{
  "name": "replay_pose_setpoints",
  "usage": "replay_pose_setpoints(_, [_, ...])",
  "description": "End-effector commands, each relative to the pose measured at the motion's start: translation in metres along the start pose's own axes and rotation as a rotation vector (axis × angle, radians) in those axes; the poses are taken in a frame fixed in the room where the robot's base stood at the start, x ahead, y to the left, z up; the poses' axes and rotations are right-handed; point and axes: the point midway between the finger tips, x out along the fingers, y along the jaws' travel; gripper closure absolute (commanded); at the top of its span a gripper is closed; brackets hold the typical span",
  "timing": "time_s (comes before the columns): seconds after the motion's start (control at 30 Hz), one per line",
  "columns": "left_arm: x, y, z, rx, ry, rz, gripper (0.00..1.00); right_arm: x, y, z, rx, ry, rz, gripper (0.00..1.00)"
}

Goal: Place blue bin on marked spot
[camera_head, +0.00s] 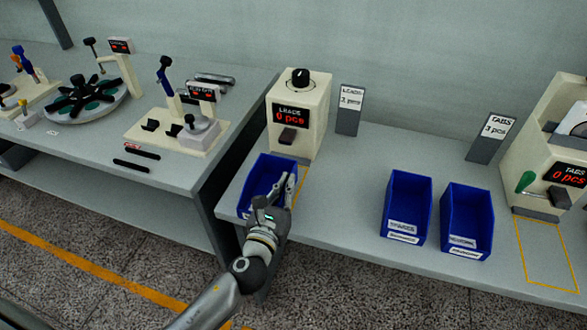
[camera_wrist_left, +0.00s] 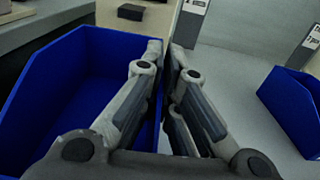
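A blue bin (camera_head: 262,170) stands on the bench in front of the LEADS dispenser (camera_head: 297,115). Part of a yellow outline (camera_head: 299,185) shows just right of this bin; the bin and my gripper hide the rest. My left gripper (camera_head: 289,186) is at the bin's right wall. In the left wrist view its fingers (camera_wrist_left: 167,48) are close together with the bin's right wall (camera_wrist_left: 155,110) between them. The bin looks empty. Two more blue bins (camera_head: 407,205) (camera_head: 467,218) stand side by side to the right. A second yellow-outlined spot (camera_head: 547,254) lies bare below the TABS dispenser (camera_head: 557,165). My right gripper is out of view.
Sign stands (camera_head: 349,110) (camera_head: 491,138) stand along the back of the bench. A separate table (camera_head: 75,150) with fixtures is at the left, beyond a gap. The bench between the held bin and the two bins is clear.

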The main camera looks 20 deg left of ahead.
Motion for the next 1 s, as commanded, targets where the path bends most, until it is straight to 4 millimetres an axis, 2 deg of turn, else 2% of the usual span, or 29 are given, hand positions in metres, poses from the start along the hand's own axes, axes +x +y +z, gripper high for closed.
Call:
replay_pose_setpoints(0.1, [0.022, 0.000, 0.001, 0.000, -0.002, 0.000, 1.00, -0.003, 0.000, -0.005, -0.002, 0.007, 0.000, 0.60])
replay_pose_setpoints(0.33, [0.041, 0.000, 0.001, -0.001, -0.001, 0.001, 1.00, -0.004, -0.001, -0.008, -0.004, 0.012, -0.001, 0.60])
replay_pose_setpoints(0.5, [0.069, 0.000, 0.002, 0.000, -0.002, 0.001, 1.00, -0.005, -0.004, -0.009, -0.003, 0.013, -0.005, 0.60])
replay_pose_setpoints(0.53, [0.068, 0.000, -0.009, -0.001, 0.003, 0.001, 1.00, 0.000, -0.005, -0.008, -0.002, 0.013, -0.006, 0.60])
replay_pose_setpoints(0.6, [0.067, 0.000, -0.016, -0.002, 0.002, 0.000, 1.00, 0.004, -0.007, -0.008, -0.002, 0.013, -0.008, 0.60])
replay_pose_setpoints(1.0, [0.067, 0.000, -0.019, 0.001, 0.000, 0.000, 1.00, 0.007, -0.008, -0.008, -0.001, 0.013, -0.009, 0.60])
